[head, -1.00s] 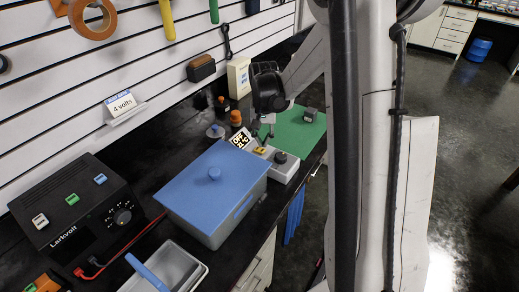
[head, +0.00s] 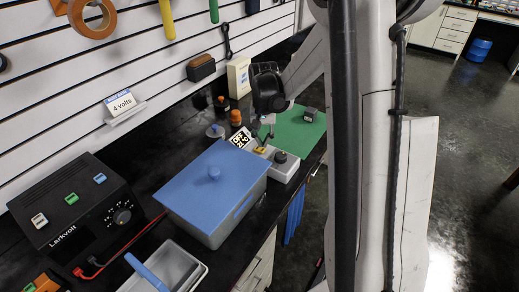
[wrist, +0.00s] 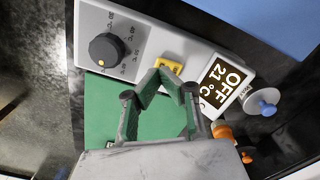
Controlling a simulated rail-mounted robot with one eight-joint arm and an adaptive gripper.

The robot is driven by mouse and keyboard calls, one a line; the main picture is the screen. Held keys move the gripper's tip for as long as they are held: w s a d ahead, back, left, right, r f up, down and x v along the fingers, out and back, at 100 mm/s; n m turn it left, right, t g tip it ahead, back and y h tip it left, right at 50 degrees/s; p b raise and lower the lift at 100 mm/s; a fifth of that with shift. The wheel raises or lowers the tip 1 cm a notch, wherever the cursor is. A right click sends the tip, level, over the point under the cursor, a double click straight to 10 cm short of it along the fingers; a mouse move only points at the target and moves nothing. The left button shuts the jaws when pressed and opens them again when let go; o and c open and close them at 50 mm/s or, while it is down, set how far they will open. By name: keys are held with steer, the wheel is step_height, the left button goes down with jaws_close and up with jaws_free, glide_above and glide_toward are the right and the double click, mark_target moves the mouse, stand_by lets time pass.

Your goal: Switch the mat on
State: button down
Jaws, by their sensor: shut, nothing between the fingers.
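The green mat (head: 300,132) lies on the bench under my gripper, with a grey control box (head: 284,170) along its near edge. In the wrist view the box (wrist: 190,45) carries a black knob (wrist: 106,50), a yellow switch (wrist: 170,64) and a display (wrist: 224,80) reading "OFF 21 °C". My gripper (wrist: 164,78) is shut and empty, its fingertips right beside the yellow switch; I cannot tell whether they touch it.
A blue-lidded box (head: 200,195) stands close to the control box on the left. Orange-topped (head: 236,118) and blue-topped (head: 215,131) small items stand behind. A dark block (head: 310,114) sits on the mat. A black power supply (head: 80,215) is at the left.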

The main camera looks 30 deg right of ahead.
mark_target(262, 150)
steer(key=shift+f+b, duration=0.95)
steer(key=shift+f, duration=0.2)
stand_by(0.6)
steer(key=shift+r, duration=0.15)
steer(key=shift+r+p, duration=1.8)
steer(key=shift+r, duration=1.65)
